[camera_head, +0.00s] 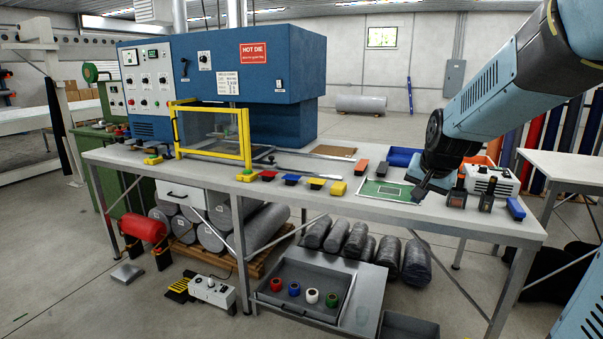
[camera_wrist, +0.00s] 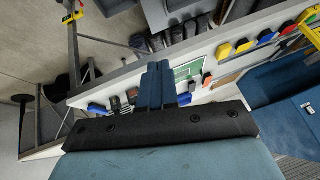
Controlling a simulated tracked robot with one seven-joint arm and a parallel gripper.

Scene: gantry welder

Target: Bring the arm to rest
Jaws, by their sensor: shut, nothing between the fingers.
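My arm reaches in from the upper right of the head view. My gripper (camera_head: 421,190) points down above the right part of the workbench (camera_head: 480,222), near a green card with a white outline (camera_head: 387,190). Its fingers are together with nothing between them. In the wrist view the gripper (camera_wrist: 157,70) shows as two blue fingers side by side, in front of the bench and the green card (camera_wrist: 188,71). The exact height above the bench is hard to tell.
A blue welder cabinet (camera_head: 225,82) with a yellow guard frame (camera_head: 247,140) stands on the bench. Coloured blocks (camera_head: 338,188) line the front edge. A white box with knobs (camera_head: 491,180) and dark clamps (camera_head: 457,198) stand right of the gripper. A white table (camera_head: 570,166) is further right.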

